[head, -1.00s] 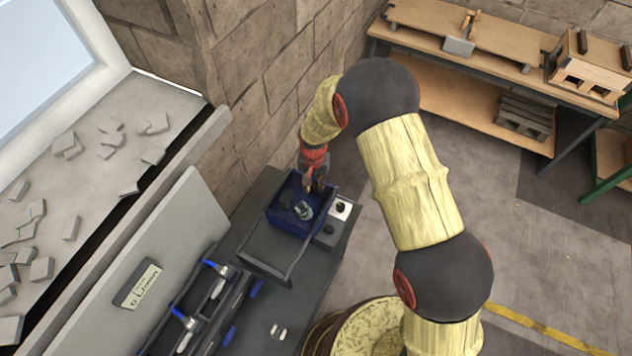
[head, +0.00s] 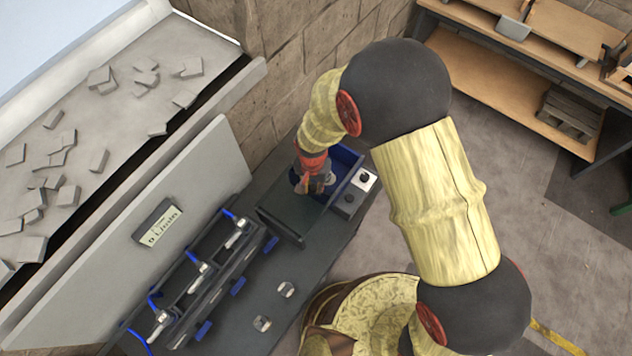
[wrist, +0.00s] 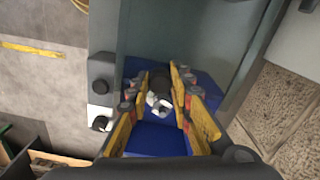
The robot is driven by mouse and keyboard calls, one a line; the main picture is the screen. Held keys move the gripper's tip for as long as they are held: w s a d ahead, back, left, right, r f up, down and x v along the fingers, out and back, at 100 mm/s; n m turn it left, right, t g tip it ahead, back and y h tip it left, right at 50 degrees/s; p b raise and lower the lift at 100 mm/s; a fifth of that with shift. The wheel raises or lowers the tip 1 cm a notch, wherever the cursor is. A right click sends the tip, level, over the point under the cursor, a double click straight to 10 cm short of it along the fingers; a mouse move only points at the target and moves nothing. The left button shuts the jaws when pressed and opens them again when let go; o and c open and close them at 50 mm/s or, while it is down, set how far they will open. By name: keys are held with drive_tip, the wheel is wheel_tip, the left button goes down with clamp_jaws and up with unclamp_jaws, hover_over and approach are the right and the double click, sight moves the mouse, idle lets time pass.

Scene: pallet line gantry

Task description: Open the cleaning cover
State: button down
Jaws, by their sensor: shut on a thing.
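The cleaning cover seems to be the dark flat panel (head: 293,212) lying level beside the blue-lined bay (head: 347,160) on the machine's end. In the wrist view the panel (wrist: 185,40) fills the top, with part of the blue bay (wrist: 155,138) showing below it. My gripper (head: 314,190) is at the panel's edge by the bay. In the wrist view my gripper (wrist: 158,80) has its fingers on both sides of a dark round knob (wrist: 160,79), and it is shut on it. How the knob joins the panel is hidden. A pale crumpled piece (wrist: 158,104) shows just below the knob.
A small control block with a white plate and black knobs (head: 364,180) stands right of the bay. A stone wall stands close behind.

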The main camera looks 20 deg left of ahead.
drive_tip(key=c, duration=1.6)
unclamp_jaws()
drive_tip(key=shift+r, duration=0.1)
wheel_tip(320, 180, up, 12)
drive_tip(key=shift+f, duration=0.1)
